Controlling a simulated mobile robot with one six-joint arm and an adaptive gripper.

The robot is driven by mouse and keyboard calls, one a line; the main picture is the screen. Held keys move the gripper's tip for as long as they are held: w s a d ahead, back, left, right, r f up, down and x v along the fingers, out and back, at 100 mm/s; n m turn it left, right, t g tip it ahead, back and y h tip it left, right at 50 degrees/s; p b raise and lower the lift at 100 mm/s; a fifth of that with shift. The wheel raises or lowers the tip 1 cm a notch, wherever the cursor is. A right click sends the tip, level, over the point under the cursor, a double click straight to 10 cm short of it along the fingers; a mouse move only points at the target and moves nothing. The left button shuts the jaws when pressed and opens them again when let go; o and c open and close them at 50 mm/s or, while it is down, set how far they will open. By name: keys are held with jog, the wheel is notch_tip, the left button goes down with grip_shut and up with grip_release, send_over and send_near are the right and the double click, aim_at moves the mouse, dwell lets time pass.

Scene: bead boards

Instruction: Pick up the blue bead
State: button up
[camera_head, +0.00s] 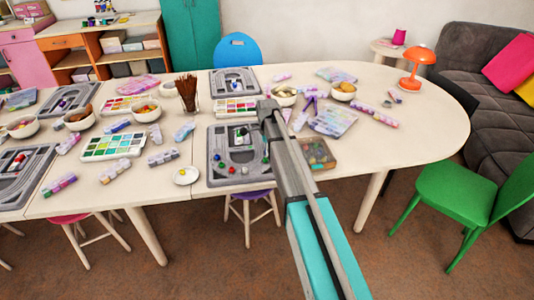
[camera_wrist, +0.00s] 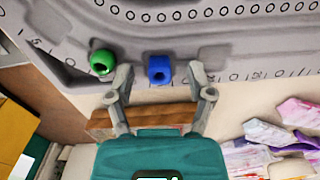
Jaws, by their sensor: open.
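In the wrist view, the blue bead (camera_wrist: 159,70) lies on the grey bead board (camera_wrist: 215,56), near its edge. A green bead (camera_wrist: 102,62) lies to its left, close to the left fingertip. My gripper (camera_wrist: 161,76) is open and empty, with one fingertip on each side of the blue bead in the picture. I cannot tell the height left between the fingertips and the board. In the head view, my arm reaches over the grey board (camera_head: 216,163) and hides part of it. Small coloured beads show there, too small to match surely.
A compartment box (camera_head: 318,153) stands just right of the board. A white dish (camera_head: 186,176) with beads is to its left. A paint-like tray (camera_head: 113,146), bowls (camera_head: 146,111) and a brown bundle (camera_head: 187,92) crowd the table. The table's right end (camera_head: 430,125) is clear.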

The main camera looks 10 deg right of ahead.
jog(key=c, duration=0.8)
jog(key=shift+o, duration=0.2)
jog(key=shift+r, duration=0.2)
notch_tip(320, 180, up, 2)
jog(key=p, duration=0.2)
jog(key=shift+r+p, duration=0.1)
jog(key=shift+p, duration=0.2)
jog(key=s+r+p, duration=1)
jog(key=s, duration=0.4)
jog(key=shift+r, duration=0.2)
jog(key=shift+r+p, duration=0.1)
jog(key=shift+p, duration=0.2)
